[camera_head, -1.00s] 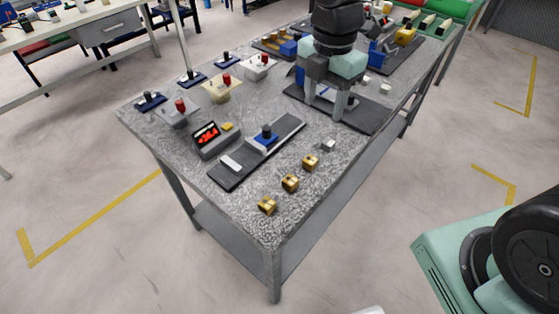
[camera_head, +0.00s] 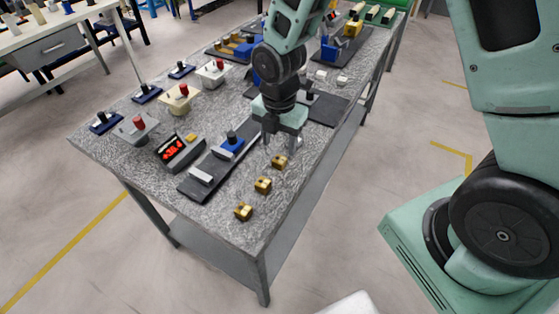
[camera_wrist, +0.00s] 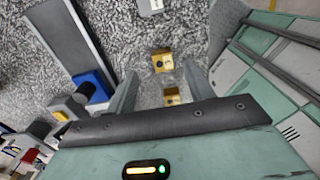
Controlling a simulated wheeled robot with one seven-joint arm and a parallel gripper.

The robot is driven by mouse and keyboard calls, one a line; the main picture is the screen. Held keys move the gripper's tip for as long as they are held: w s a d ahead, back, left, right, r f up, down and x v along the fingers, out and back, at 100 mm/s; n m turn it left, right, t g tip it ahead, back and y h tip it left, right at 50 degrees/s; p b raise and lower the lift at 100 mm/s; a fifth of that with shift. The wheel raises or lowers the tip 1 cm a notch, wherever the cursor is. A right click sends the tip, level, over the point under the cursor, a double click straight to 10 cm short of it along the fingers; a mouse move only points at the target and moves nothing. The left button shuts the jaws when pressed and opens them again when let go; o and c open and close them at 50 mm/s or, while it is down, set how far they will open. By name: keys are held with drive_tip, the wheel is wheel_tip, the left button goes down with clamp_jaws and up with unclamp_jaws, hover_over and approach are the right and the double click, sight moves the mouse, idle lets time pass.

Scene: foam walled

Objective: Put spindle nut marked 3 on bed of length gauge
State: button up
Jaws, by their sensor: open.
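Three brass spindle nuts stand in a row near the table's front edge: a far one (camera_head: 279,162), a middle one (camera_head: 263,184) and a near one (camera_head: 243,211). I cannot read which is marked 3. My gripper (camera_head: 280,148) is open and empty, above the table by the far nut.
The gauge's blue slider (camera_wrist: 94,86) is left of my fingers in the wrist view. Grey, tan and pale units with red knobs (camera_head: 138,126) stand on the left. Bare granite lies between gauge and nuts.

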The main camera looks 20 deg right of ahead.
sight(281, 158)
drive_tip(key=shift+s+d+f+p, duration=0.1)
drive_tip(key=shift+f+p, duration=0.15)
drive_tip(key=shift+f, duration=1)
drive_tip(key=shift+s+d+f+p, duration=0.1)
drive_tip(key=shift+f+p, duration=0.15)
drive_tip(key=shift+f, duration=1)
clamp_jaws()
